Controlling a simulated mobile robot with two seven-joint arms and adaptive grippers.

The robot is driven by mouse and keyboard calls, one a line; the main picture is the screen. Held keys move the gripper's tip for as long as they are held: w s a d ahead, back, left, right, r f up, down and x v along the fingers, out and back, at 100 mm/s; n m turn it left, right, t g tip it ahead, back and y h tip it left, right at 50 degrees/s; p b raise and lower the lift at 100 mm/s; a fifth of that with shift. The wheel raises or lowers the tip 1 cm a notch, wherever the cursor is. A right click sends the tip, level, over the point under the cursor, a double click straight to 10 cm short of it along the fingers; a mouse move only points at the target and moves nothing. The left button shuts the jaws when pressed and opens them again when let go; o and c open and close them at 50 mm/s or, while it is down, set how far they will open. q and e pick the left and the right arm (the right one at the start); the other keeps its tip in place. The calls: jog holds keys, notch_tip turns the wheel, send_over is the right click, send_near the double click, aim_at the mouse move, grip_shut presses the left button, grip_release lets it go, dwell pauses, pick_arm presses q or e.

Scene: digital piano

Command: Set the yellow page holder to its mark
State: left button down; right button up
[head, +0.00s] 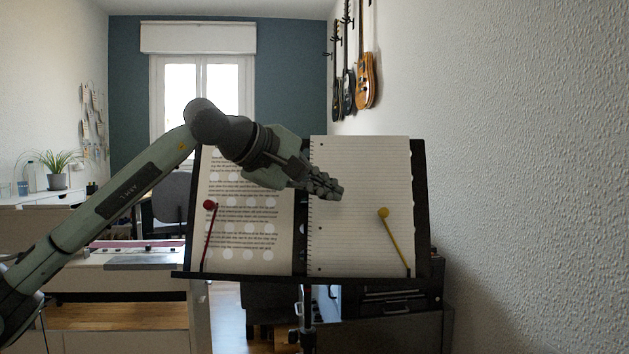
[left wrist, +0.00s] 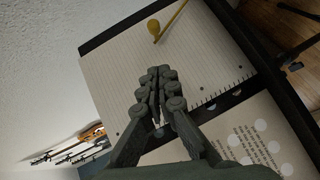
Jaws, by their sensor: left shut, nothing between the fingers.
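The yellow page holder (head: 396,243) is a thin arm with a round yellow tip. It leans up and to the left across the lower right of the lined notebook page (head: 350,240). The red page holder (head: 207,235) stands over the printed page (head: 240,225) on the left. My left gripper (head: 337,190) is shut and empty in front of the lined page, to the left of the yellow tip. In the left wrist view, the yellow holder (left wrist: 170,22) shows beyond my left fingertips (left wrist: 160,72), apart from them. I see no distinct mark. My right gripper is not in view.
The black music stand (head: 424,210) carries both pages, with a ledge (head: 290,279) along the bottom. A textured white wall (head: 530,180) is close on the right. Guitars (head: 367,80) hang on it farther back. A desk with a plant (head: 57,170) is at the far left.

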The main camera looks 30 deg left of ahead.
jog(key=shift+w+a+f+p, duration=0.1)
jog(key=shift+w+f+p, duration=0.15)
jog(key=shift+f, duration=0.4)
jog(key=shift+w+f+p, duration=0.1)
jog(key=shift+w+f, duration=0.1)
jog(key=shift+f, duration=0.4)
pick_arm(q)
jog(key=w+d+f, duration=0.2)
jog(key=w+d, duration=0.1)
jog(key=w+d+f, duration=0.1)
jog(key=d, duration=0.1)
jog(key=shift+w, duration=0.35)
